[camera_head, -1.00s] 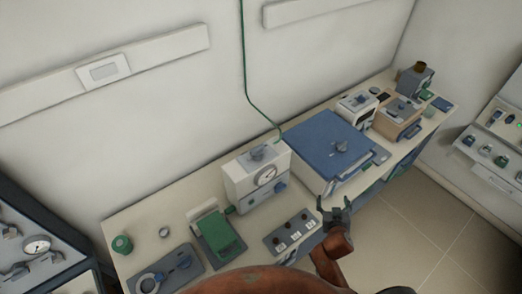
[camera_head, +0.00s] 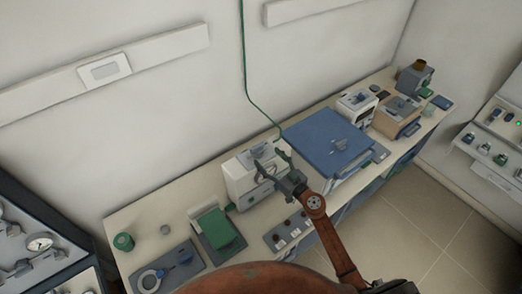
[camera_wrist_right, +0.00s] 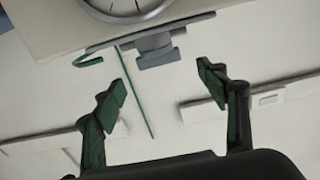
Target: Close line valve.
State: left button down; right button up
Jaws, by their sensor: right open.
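A white box (camera_head: 238,181) with a round dial gauge stands on the bench. A grey valve knob (camera_head: 262,151) sits on its top, partly behind my fingers in the head view. In the right wrist view, which looks upside down, the grey valve (camera_wrist_right: 156,47) and part of the gauge (camera_wrist_right: 130,7) show ahead of my fingers. My right gripper (camera_head: 272,160) is open and empty in front of the box's upper part. In the wrist view both fingertips (camera_wrist_right: 164,84) are apart, with the valve beyond the gap, not between them. My left gripper is not in view.
A thin green line (camera_head: 246,70) runs down the wall to behind the box. A blue-topped unit (camera_head: 322,138) stands right of the box. Open floor (camera_head: 415,225) is at right.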

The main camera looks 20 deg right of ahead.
aim_at(258, 147)
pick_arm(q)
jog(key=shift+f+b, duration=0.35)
pick_arm(e)
jog(key=x, duration=0.5)
jog(key=shift+w+a, duration=0.1)
jog(key=shift+w, duration=0.2)
jog(key=shift+c, duration=0.4)
jog(key=c, duration=1.1)
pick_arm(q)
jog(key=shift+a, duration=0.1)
